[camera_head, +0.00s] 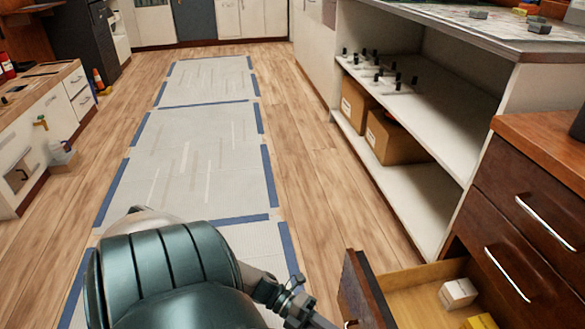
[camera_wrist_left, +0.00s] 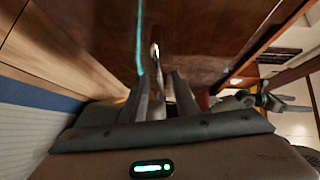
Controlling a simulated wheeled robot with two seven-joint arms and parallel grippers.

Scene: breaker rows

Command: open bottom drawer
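The bottom drawer (camera_head: 427,276) stands pulled out from the dark wood cabinet at the lower right of the head view. Its light wooden inside shows, with a small white box (camera_head: 458,293) and a yellow item (camera_head: 481,321) in it. Its dark front (camera_head: 366,296) faces left; in the left wrist view the front (camera_wrist_left: 200,40) fills the upper middle. A metal handle (camera_wrist_left: 155,55) shows there just beyond my left gripper (camera_wrist_left: 162,80). The two fingers are apart at the front, near the handle; whether they touch it is unclear.
Two upper drawers (camera_head: 520,245) with metal handles are shut. An open white shelf unit (camera_head: 430,115) with brown boxes (camera_head: 394,138) and small black-topped items stands beyond. The floor (camera_head: 325,190) left of the drawer is clear, with taped grey mats (camera_head: 205,150).

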